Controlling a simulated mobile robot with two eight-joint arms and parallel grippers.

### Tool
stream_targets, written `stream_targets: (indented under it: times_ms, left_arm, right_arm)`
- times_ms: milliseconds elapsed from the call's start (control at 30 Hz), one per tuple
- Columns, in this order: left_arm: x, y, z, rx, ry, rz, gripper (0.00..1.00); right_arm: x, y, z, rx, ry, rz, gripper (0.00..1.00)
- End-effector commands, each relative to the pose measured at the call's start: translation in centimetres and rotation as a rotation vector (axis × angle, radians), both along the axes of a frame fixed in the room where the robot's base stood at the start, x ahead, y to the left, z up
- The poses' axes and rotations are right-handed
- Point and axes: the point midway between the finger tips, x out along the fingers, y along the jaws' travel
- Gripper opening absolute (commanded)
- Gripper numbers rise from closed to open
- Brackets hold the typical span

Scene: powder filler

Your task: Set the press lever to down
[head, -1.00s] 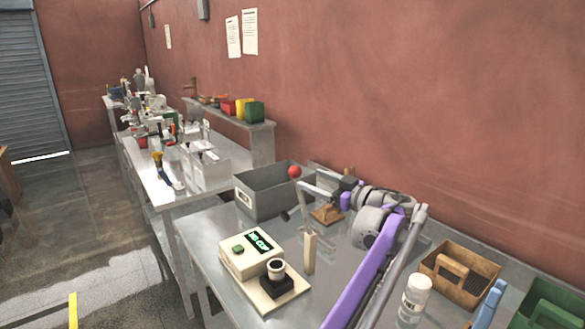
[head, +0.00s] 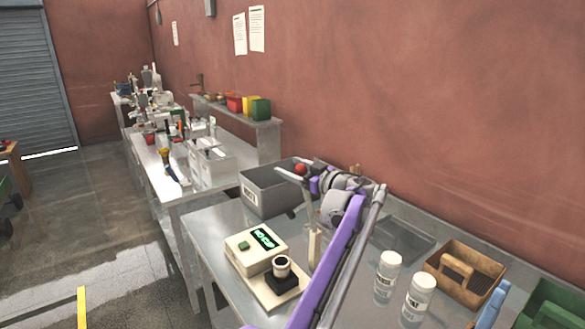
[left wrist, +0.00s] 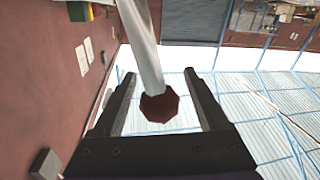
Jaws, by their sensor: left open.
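The press lever is a pale bar (head: 308,202) with a red ball knob (head: 300,169) at its upper end. My left gripper (head: 296,172) is open at the knob in the head view. In the left wrist view the knob (left wrist: 160,106) lies between the two spread fingers of the gripper (left wrist: 161,90), with a visible gap on each side. The lever's bar (left wrist: 140,45) runs up from it. The press's base is partly hidden by my left arm. My right gripper is not in view.
A cream scale (head: 243,261) with a green display and a small black-based cup (head: 282,266) stand in front of the lever. A grey bin (head: 258,201) is behind left. White bottles (head: 388,272) and a brown caddy (head: 447,283) are to the right.

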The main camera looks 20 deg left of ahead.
Motion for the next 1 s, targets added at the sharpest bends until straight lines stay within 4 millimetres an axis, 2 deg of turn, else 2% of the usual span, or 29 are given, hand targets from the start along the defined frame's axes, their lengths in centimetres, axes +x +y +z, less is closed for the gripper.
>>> stream_targets:
  times_ms: [33,67,467,1000]
  left_arm:
    - [0.00,-0.01,-0.01,0.000,0.000,0.000,0.77]
    - [0.00,-0.01,-0.01,0.000,0.000,0.000,0.71]
    - [-0.01,-0.03,0.00,0.000,0.000,0.000,0.00]
    - [-0.02,-0.04,0.00,0.000,0.000,0.000,0.00]
  right_arm:
    - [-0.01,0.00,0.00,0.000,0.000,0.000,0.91]
    - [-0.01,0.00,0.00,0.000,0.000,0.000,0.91]
    - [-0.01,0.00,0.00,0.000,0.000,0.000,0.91]
    - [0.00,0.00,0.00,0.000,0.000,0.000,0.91]
